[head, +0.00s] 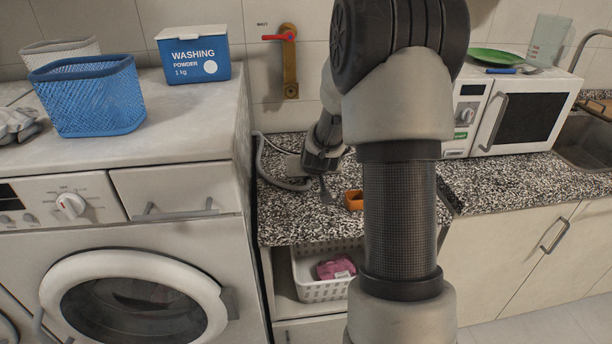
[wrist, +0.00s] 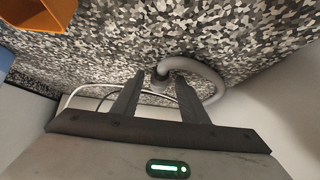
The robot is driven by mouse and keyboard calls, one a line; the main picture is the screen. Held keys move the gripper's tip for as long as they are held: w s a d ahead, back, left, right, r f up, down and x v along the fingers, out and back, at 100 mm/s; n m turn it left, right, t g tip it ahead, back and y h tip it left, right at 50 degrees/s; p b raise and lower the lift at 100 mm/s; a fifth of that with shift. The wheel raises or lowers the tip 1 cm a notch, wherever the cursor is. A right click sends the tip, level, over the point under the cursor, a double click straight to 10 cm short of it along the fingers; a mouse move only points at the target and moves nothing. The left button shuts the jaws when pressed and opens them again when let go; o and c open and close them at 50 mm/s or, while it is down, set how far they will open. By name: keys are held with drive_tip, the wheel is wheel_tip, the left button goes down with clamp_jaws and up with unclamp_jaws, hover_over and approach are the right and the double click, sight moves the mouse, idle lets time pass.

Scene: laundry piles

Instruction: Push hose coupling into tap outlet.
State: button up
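The tap (head: 290,62) is a brass fitting on the tiled wall with a red handle, its outlet pointing down above the counter. The grey hose (head: 284,183) lies curved on the speckled counter; it also shows in the wrist view (wrist: 212,78). Its dark end, the coupling (wrist: 160,79), appears between and just beyond my fingertips in the wrist view. My gripper (head: 325,189) is low over the counter, below and right of the tap. In the wrist view my gripper (wrist: 160,88) is open, with a gap between the fingers. Contact with the coupling cannot be told.
An orange open container (head: 354,200) stands on the counter (head: 480,195) just right of my gripper. The washing machine (head: 180,190), with a blue basket (head: 92,98) and washing powder box (head: 194,55) on top, is left. A microwave (head: 520,110) stands right.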

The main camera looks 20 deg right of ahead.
clamp_jaws()
wheel_tip(320, 180, up, 7)
drive_tip(key=p, duration=0.4)
idle(0.5)
drive_tip(key=shift+r, duration=0.1)
